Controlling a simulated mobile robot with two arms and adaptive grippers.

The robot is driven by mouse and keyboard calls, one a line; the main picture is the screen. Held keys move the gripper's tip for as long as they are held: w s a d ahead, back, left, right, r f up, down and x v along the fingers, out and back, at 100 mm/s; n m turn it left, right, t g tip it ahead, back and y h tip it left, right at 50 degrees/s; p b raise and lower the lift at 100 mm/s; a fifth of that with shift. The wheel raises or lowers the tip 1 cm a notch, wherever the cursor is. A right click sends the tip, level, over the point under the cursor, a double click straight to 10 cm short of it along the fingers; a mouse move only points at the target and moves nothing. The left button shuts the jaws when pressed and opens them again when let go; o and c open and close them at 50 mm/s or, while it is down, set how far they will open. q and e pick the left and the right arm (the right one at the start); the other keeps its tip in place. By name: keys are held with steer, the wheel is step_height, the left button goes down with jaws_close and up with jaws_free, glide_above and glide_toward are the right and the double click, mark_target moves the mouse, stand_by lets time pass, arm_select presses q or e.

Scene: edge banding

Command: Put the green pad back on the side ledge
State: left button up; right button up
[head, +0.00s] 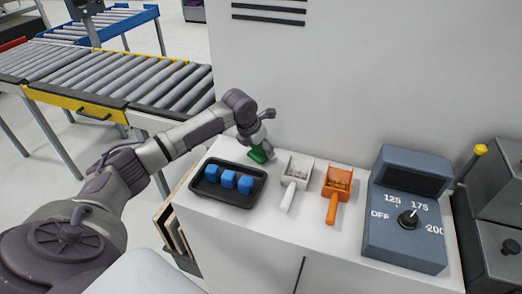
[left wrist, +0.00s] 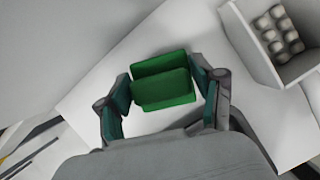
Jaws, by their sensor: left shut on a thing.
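The green pad (head: 258,155) is at the back left of the white ledge top, behind the black tray. It also shows in the left wrist view (left wrist: 163,88), between the two fingers. My left gripper (head: 257,146) is shut on the green pad, with one finger at each side of it. I cannot tell whether the pad touches the white surface (left wrist: 95,85) under it. My right gripper is not in view.
A black tray (head: 228,201) with blue blocks (head: 228,179) stands just in front. A white scoop (head: 296,171) and an orange scoop (head: 332,207) lie to the right, then a grey control box (head: 388,239). A wall panel (head: 330,90) rises behind. A roller conveyor (head: 100,72) is at left.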

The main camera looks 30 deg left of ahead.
arm_select(q)
steer(key=shift+f, duration=0.95)
steer(key=o, duration=1.2)
steer(key=b+v, duration=0.2)
steer(key=v, duration=1)
